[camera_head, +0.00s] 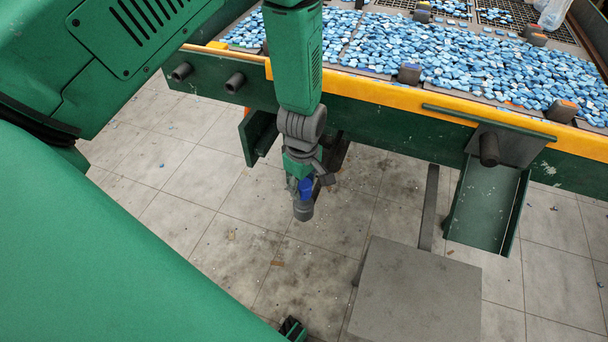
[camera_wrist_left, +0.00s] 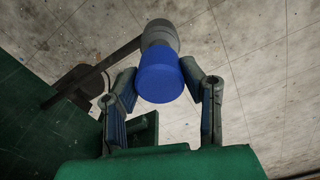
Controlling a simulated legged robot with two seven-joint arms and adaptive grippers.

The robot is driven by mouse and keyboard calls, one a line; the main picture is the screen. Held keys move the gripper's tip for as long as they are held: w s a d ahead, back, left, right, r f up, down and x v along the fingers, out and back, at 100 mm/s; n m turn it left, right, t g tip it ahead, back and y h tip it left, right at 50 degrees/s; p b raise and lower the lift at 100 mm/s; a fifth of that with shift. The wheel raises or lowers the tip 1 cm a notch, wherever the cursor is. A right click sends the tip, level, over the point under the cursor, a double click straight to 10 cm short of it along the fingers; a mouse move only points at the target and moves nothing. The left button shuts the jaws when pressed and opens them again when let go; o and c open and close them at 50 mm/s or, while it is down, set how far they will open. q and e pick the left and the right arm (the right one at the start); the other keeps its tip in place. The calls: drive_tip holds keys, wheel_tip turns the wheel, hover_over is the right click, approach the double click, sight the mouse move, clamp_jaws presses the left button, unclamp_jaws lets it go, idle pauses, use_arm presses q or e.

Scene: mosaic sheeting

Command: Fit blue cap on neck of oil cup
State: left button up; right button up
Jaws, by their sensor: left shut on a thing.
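My left gripper (camera_head: 305,187) hangs below the front rail of the sheeting table, over the floor. It is shut on a blue cap (camera_wrist_left: 161,77), with a finger on each side. The cap also shows in the head view (camera_head: 306,184), partly covered by the fingers. A grey cylindrical piece (camera_wrist_left: 160,37) lies just beyond the cap in the wrist view and shows below it in the head view (camera_head: 303,211). I cannot tell whether the two are joined. I cannot clearly identify the oil cup or its neck.
The table's green and yellow rail (camera_head: 375,95) runs behind the gripper, with grey stubs (camera_head: 235,82) sticking out. A green chute (camera_head: 487,207) stands at the right. A grey square block (camera_head: 415,300) is lower right. Tiled floor (camera_head: 240,215) is open around the gripper.

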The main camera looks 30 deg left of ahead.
sight(303, 193)
idle(0.7)
use_arm(q)
drive_tip(key=shift+f+b, duration=0.65)
drive_tip(key=shift+f, duration=1.1)
drive_tip(key=o, duration=1.1)
drive_tip(key=shift+r, duration=0.3)
wheel_tip(303, 193, up, 11)
drive_tip(key=shift+r, duration=0.2)
